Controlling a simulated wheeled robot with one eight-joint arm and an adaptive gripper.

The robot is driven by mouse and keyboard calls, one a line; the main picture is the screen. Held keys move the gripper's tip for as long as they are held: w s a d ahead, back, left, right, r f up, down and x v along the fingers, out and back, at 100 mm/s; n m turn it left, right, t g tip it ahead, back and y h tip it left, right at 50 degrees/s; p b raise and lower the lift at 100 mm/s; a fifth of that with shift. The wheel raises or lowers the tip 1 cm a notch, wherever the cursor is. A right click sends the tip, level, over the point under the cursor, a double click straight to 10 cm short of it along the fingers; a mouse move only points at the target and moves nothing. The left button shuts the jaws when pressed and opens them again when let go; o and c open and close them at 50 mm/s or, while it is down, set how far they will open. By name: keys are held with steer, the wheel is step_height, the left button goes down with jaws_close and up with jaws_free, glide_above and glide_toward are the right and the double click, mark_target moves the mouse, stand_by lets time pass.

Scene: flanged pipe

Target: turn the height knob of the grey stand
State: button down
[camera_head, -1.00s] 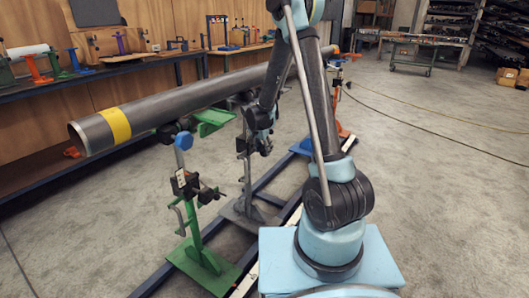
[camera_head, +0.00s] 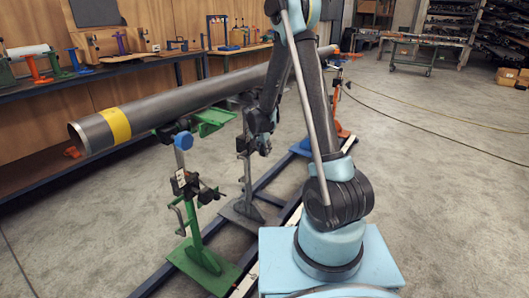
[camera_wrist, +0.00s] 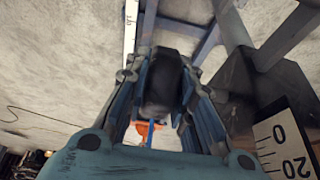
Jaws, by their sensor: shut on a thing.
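The grey stand (camera_head: 244,172) stands on the dark blue floor rail, partly hidden behind my arm. In the wrist view its post (camera_wrist: 245,85) runs up on the right, with a white scale strip (camera_wrist: 286,143) beside it. A dark rounded knob (camera_wrist: 162,82) lies between the fingers of my gripper (camera_wrist: 161,90), which are shut on it from both sides. In the head view my gripper (camera_head: 262,143) is small and dark against the stand, and the knob cannot be made out there.
A long grey pipe (camera_head: 190,98) with a yellow band lies across the stands, close to my arm. A green stand (camera_head: 196,235) with a blue knob is nearer, to the left. A workbench (camera_head: 60,83) lines the wall. Open floor lies right.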

steer(key=shift+w, duration=0.1)
steer(key=shift+w+g+y, duration=0.15)
steer(key=shift+g+y, duration=1.35)
steer(key=shift+g, duration=0.8)
steer(key=shift+r, duration=0.1)
steer(key=c, duration=1.4)
jaws_free()
steer(key=shift+o, duration=0.2)
